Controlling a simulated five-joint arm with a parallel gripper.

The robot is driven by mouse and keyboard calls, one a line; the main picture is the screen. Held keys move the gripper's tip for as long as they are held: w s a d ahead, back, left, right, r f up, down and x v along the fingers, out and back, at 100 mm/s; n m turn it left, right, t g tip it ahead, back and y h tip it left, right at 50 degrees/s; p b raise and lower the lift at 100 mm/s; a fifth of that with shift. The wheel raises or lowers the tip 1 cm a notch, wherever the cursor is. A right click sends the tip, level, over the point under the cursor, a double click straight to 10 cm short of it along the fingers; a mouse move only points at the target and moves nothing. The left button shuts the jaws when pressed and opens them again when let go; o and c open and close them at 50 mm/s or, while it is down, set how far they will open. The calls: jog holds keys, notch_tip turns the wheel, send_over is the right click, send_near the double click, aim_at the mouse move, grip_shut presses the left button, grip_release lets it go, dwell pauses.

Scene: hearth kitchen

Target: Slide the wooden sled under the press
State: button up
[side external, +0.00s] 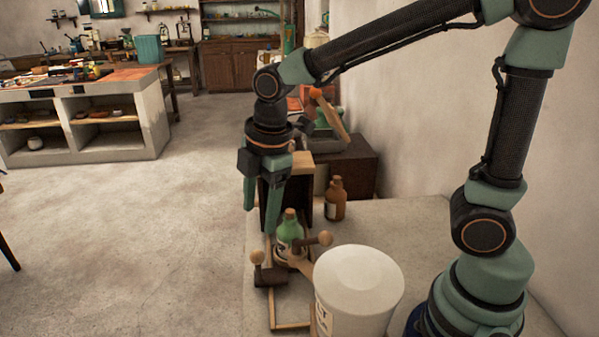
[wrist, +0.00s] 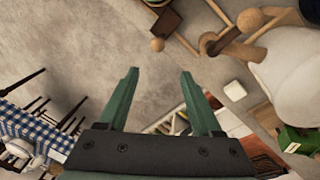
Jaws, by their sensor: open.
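The wooden sled (side external: 271,273) appears as a low dark block with a pale ball knob, near the front of the pale counter in the side view. A green bottle (side external: 289,232) stands upright at it; I cannot tell whether it rests on the sled. The press (side external: 304,160) seems to be the dark upright frame with a pale wooden top, just behind the bottle. My gripper (side external: 261,222) points down, open and empty, above and left of the bottle. In the wrist view, my gripper (wrist: 159,72) shows two spread fingers, with a ball knob (wrist: 157,44) beyond them.
A white lidded tub (side external: 358,285) stands close at the right of the sled. A brown bottle (side external: 335,200) stands behind, right of the press. A wooden handle with a ball end (side external: 325,238) sticks out beside the green bottle. Open floor lies left of the counter.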

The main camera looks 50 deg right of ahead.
aim_at(258, 253)
jog(key=f, duration=0.4)
jog(key=w+f, duration=0.1)
jog(key=f, duration=0.2)
jog(key=w+f, duration=0.1)
jog(key=f, duration=0.3)
jog(key=shift+w+d+f, duration=0.1)
jog(key=shift+d+f, duration=0.1)
jog(key=shift+f, duration=0.15)
grip_shut()
dwell(1.0)
